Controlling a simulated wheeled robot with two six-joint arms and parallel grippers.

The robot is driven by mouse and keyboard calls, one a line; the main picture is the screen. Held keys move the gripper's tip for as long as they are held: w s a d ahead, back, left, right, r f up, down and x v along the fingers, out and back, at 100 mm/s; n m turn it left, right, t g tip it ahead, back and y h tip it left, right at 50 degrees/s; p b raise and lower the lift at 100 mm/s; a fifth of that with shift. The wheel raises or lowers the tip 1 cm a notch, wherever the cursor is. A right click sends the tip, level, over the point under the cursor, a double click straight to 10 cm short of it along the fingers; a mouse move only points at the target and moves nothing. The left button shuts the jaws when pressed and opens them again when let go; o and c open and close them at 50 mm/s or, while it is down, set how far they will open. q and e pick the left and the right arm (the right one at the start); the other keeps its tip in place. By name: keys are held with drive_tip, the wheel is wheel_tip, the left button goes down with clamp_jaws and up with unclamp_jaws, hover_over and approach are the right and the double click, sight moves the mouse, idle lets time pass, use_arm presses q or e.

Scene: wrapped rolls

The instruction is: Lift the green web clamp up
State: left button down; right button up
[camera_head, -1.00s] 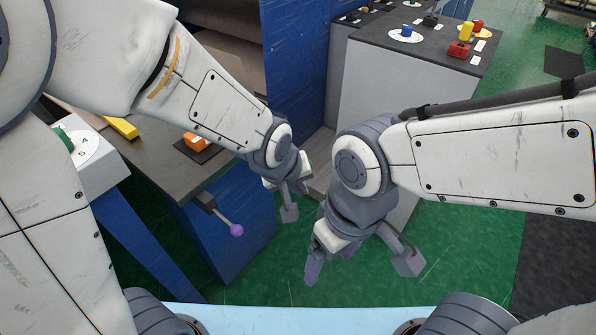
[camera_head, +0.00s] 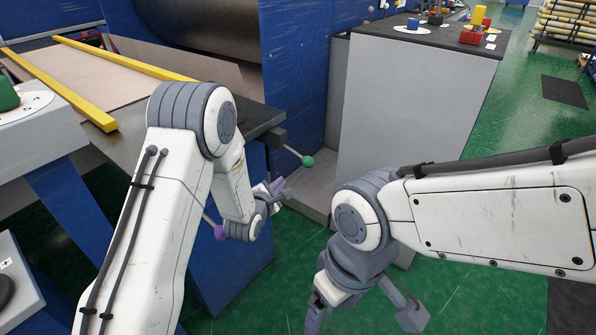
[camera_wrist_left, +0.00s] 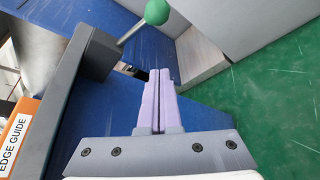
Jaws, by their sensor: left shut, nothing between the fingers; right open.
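The green web clamp shows as a green ball knob on a thin metal rod (camera_head: 307,160), sticking out from a dark block at the table's front corner. In the left wrist view the green knob (camera_wrist_left: 157,12) is at the top, beyond my fingertips. My left gripper (camera_head: 280,188) is below and left of the knob, apart from it. Its purple fingers (camera_wrist_left: 160,75) are together with nothing between them. My right gripper (camera_head: 362,308) hangs open and empty over the green floor, well away from the clamp.
A purple knob (camera_head: 220,232) is partly behind my left forearm. An orange "EDGE GUIDE" block (camera_wrist_left: 17,135) is at the left in the wrist view. A grey cabinet (camera_head: 410,105) stands right of the clamp. Yellow rails (camera_head: 70,90) lie on the table.

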sight(297, 155)
use_arm(q)
drive_tip(key=w+d, duration=0.5)
drive_tip(key=w, duration=0.2)
drive_tip(key=shift+w+d+f, duration=0.15)
drive_tip(key=shift+w+f, duration=0.05)
drive_tip(key=shift+w, duration=0.2)
drive_tip(key=shift+d, duration=0.1)
